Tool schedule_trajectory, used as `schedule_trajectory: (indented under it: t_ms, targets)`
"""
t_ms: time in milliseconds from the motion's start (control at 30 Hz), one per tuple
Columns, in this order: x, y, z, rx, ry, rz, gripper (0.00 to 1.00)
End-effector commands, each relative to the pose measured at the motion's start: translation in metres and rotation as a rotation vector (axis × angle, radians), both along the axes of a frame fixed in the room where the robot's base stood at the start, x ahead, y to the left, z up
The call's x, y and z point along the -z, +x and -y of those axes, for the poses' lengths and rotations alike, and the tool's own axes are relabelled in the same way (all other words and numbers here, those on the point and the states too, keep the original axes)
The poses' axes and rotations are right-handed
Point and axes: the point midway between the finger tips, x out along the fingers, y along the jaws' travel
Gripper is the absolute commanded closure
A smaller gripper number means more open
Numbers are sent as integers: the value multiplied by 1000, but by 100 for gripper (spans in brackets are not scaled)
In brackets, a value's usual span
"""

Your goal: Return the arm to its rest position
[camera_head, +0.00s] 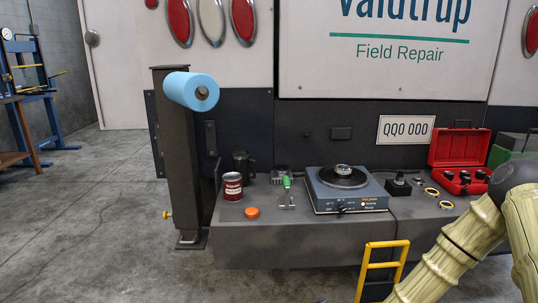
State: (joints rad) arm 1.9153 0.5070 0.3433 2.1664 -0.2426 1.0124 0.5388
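My arm (456,250) shows at the lower right as pale, cream-coloured links. They rise from the bottom edge to a dark rounded joint (516,173) at the right edge. The links stand in front of the right end of the grey bench. My gripper is outside the picture, so whether it holds anything is hidden.
On the grey bench (320,240) stand a red can (232,187), an orange cap (252,212), a green-handled tool (287,190), a blue-grey hotplate device (345,190) and an open red case (460,155). A yellow frame (382,265) stands before it. Floor at left is clear.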

Motion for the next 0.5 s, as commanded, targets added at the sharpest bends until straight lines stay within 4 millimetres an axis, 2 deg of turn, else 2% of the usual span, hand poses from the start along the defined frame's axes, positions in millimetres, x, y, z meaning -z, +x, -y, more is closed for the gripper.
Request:
schedule_trajectory:
  t_ms: [33,200,267,400,500]
  targets:
    - [19,-24,-7,-45,-44,-52,52]
    - [74,-105,-14,-202,-201,-219,52]
    - [90,-136,-13,-261,-257,-278,52]
    - [120,-210,-4,-405,-385,-419,52]
    - [134,-259,8,-503,-465,-512,52]
